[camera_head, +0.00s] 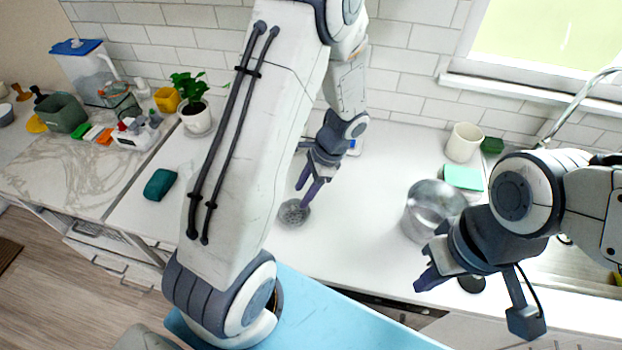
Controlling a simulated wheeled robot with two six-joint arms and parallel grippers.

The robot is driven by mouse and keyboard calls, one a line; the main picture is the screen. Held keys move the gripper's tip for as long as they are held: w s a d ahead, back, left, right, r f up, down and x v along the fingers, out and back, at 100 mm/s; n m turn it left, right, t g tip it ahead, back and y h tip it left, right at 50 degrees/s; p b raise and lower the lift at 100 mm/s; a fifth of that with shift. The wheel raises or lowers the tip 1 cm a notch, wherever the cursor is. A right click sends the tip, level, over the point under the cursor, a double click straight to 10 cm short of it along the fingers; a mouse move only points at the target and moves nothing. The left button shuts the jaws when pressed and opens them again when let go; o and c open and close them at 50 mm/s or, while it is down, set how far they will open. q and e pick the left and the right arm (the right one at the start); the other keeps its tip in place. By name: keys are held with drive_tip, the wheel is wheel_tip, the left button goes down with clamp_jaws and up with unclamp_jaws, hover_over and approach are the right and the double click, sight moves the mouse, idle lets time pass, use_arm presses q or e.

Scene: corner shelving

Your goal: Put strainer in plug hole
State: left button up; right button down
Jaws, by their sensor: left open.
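The strainer (293,214) appears to be the small round grey metal piece on the white counter, left of the picture's middle. My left gripper (310,190) points down at it, its fingers open just above or at its rim. I cannot tell whether they touch it. The sink (565,268) is at the right, largely covered by my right arm, and its plug hole is hidden. My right gripper (428,278) hangs over the counter's front edge left of the sink. Its fingers overlap in this view, so its opening is unclear.
A metal pot (434,208) stands between my grippers. A white cup (463,142), a green sponge (463,177) and a dark round piece (472,284) are nearby. A faucet (580,105) rises at the back right. A potted plant (196,112) and a dark green cloth (160,184) are left.

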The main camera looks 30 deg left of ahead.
use_arm(q)
drive_tip(key=s+d+r+n+t+h, duration=0.15)
drive_tip(key=s+d+r, duration=0.25)
drive_tip(key=d+r, duration=0.75)
drive_tip(key=s+d+r+n+t+h, duration=0.1)
drive_tip(key=s+d+r+h, duration=0.2)
drive_tip(key=s+d, duration=0.5)
drive_tip(key=s, duration=0.4)
drive_tip(key=shift+r+b, duration=0.35)
drive_tip(key=shift+f+t, duration=0.1)
drive_tip(key=shift+t, duration=0.15)
wheel_tip(320, 180, down, 2)
drive_tip(key=b, duration=0.2)
drive_tip(key=shift+f+b, duration=0.2)
drive_tip(key=shift+b, duration=0.1)
drive_tip(key=shift+c, duration=0.9)
drive_tip(key=shift+f, duration=0.25)
drive_tip(key=shift+c, duration=1)
drive_tip(key=shift+r, duration=0.25)
